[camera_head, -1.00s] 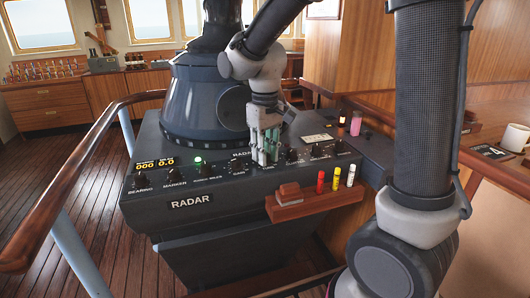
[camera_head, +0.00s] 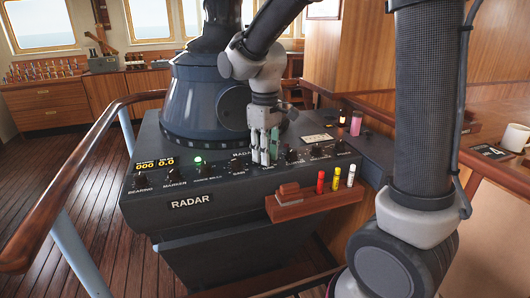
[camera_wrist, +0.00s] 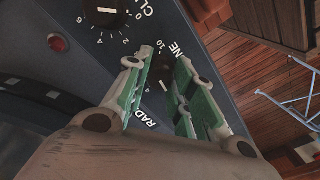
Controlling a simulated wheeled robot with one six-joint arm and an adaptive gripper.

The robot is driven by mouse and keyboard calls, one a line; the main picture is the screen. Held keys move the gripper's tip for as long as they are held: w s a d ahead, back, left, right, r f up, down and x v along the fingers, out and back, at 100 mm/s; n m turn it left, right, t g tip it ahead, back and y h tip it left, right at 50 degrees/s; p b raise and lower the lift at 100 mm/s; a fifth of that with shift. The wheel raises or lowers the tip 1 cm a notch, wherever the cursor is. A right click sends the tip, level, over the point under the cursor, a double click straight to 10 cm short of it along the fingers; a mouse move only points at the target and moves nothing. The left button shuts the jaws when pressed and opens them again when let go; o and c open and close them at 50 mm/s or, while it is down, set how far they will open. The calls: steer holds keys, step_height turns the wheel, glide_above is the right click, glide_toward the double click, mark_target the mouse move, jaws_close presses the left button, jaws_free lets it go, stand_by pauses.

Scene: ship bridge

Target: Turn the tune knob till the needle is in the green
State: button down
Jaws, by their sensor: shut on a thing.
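My gripper (camera_head: 265,157) reaches down onto the front control strip of the dark grey radar console (camera_head: 150,215) in the head view, its fingers pointing down. In the wrist view my gripper (camera_wrist: 163,62) has its two green-padded fingers on either side of the small dark tune knob (camera_wrist: 166,72), shut on it. A label ending in "NE" and dial numbers show by that knob; part of it is hidden by the fingers. In the head view the fingers hide the knob. I cannot make out a needle or a green band in either view.
A larger black knob (camera_wrist: 105,12) marked "CL…" and a red button (camera_wrist: 58,43) lie close by in the wrist view. In the head view, a wooden holder (camera_head: 300,207) with coloured markers juts from the console front. A wooden handrail (camera_head: 75,185) runs along the left.

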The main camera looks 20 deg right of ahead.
steer(key=c, duration=1.2)
jaws_free()
steer(key=shift+o, duration=0.2)
step_height(320, 180, up, 12)
steer(key=s+d+f+m+t, duration=0.1)
steer(key=s+d+m+t, duration=0.1)
steer(key=s+d, duration=0.5)
steer(key=s+d+f+m+t, duration=0.1)
steer(key=s+d+m+t, duration=0.1)
steer(key=s+d+m, duration=0.3)
steer(key=s+d, duration=0.3)
steer(key=s, duration=0.4)
steer(key=shift+f, duration=0.25)
